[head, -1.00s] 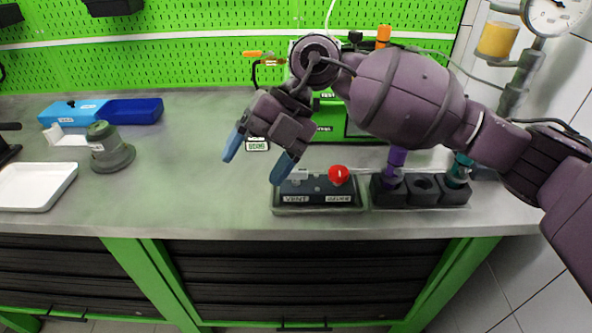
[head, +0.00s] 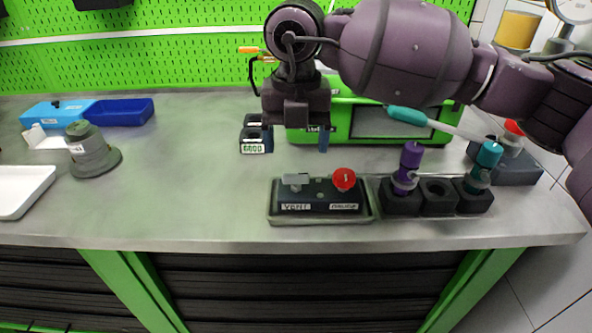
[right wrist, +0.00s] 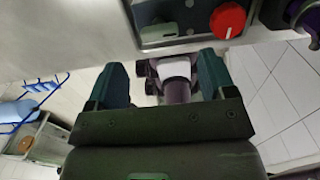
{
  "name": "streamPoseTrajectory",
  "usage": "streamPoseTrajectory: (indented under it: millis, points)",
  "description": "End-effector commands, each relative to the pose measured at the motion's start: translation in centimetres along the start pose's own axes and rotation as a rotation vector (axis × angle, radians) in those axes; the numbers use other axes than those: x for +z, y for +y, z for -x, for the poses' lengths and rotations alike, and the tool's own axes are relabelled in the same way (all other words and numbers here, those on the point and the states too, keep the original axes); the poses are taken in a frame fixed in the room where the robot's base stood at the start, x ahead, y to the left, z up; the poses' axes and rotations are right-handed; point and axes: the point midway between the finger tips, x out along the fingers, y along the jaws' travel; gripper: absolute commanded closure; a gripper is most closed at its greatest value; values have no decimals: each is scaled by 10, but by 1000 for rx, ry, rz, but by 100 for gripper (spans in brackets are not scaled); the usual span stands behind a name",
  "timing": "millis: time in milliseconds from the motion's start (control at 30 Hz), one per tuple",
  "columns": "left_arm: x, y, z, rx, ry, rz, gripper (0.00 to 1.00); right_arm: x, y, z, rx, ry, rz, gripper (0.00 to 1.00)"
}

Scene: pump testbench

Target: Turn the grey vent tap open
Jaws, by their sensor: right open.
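The grey vent tap (head: 295,181) sits on the left of a small dark panel (head: 320,196), above a label reading VENT. A red knob (head: 344,179) sits on the panel's right side. In the right wrist view the red knob (right wrist: 229,19) shows at the top, with part of the panel beside it. My right gripper (head: 296,142) points down, open and empty, above and behind the tap in the head view, apart from it. Its two spread fingers also show in the right wrist view (right wrist: 160,82). My left gripper is not in view.
Right of the panel, a dark holder (head: 437,194) carries a purple-handled tool (head: 409,165) and a teal-handled tool (head: 487,160). A green-framed unit (head: 385,122) stands behind. A grey cylindrical part (head: 92,155) and blue bins (head: 125,111) lie left. The bench between is clear.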

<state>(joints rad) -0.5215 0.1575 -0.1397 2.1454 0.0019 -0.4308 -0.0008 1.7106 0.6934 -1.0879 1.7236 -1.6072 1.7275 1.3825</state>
Motion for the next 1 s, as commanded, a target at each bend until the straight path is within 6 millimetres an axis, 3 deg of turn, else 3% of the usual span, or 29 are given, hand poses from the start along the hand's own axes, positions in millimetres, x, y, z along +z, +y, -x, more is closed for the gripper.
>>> streamPoseTrajectory:
  millis: [33,100,333,833,1000]
  points:
    - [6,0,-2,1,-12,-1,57,0,0,-15,0,9,0,23]
    - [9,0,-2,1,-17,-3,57,0,0,-27,0,9,1,23]
    - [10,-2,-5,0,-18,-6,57,0,0,-56,2,6,1,23]
    - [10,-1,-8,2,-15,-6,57,0,0,-66,2,1,1,23]
    - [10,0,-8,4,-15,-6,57,0,0,-66,2,1,1,49]
